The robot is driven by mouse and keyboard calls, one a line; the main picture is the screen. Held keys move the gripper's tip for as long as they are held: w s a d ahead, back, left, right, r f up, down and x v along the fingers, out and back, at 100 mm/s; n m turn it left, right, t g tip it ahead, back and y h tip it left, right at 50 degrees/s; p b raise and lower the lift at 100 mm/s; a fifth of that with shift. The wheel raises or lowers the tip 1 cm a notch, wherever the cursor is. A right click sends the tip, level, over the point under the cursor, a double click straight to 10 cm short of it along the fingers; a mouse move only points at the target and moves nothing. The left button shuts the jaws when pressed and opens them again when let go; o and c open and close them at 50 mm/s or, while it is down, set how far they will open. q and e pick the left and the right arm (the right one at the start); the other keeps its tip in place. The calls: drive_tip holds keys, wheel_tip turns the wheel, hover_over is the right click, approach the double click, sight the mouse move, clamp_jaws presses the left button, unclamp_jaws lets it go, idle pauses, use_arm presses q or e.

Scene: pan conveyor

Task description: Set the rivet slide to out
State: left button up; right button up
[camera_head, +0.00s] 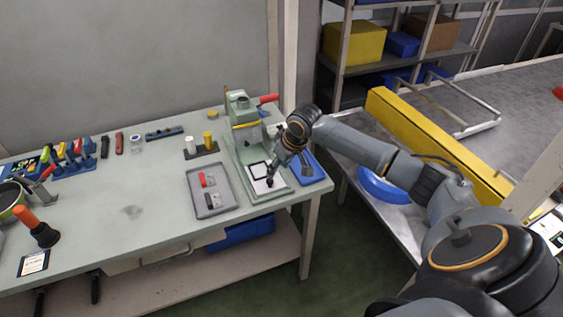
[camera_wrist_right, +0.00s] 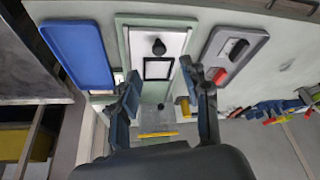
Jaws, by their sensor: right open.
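The rivet slide appears to be the white plate (camera_head: 277,185) with a black square frame and a black knob (camera_head: 269,182), on the green press base (camera_head: 243,181). In the right wrist view the plate (camera_wrist_right: 174,42) shows with its knob (camera_wrist_right: 158,46) beyond my fingertips and the square frame (camera_wrist_right: 158,69) between the knob and the fingers. My right gripper (camera_wrist_right: 163,80) is open and empty, its fingers spread either side of the frame. In the head view my right gripper (camera_head: 290,166) hangs over the plate's right side. Contact with the knob cannot be told. My left gripper is not in view.
A grey tray (camera_head: 222,203) with a red and a dark part lies left of the press. A blue tray (camera_head: 313,172) lies to its right. A stand with white and yellow pegs (camera_head: 203,151) is behind the grey tray. The table's middle is mostly clear.

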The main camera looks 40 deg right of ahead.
drive_tip(key=shift+v, duration=1.4)
drive_tip(key=shift+a, duration=0.1)
